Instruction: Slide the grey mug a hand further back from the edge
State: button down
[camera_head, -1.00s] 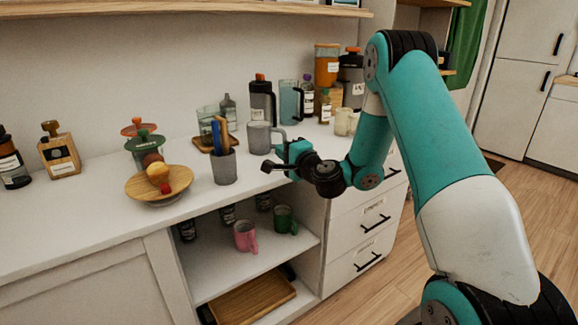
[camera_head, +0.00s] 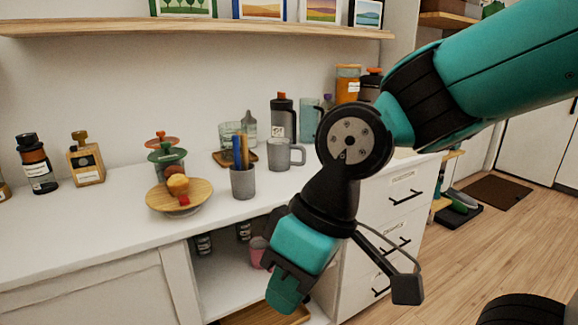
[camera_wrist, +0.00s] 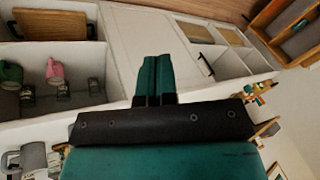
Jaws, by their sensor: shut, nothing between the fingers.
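The grey mug (camera_head: 281,155) stands upright on the white counter (camera_head: 110,226) in the head view, its handle to the right. It is right of and a little behind a grey cup holding tall blue and brown items. My gripper (camera_head: 281,301) is in front of the cabinet, below the counter top, pointing downward and apart from the mug. Its teal fingers (camera_wrist: 157,62) lie together in the wrist view, with nothing between them. A grey shape at the wrist view's lower left may be the mug; I cannot tell.
The grey cup (camera_head: 243,181) and a wooden-topped stand with fruit (camera_head: 179,195) are near the counter's front. A dark bottle (camera_head: 283,118) and a glass on a wooden board (camera_head: 229,135) stand behind. A pink mug (camera_wrist: 55,72) and green mug (camera_wrist: 11,73) sit on the shelf below.

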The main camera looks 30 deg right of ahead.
aim_at(279, 149)
jog(key=z, duration=0.85)
jog(key=k, duration=1.1)
jog(key=z, duration=1.45)
jog(key=i, duration=1.05)
jog(key=u, duration=0.95)
jog(key=i, duration=0.55)
jog(key=u, duration=1.15)
jog(key=i, duration=0.55)
jog(key=u, duration=0.3)
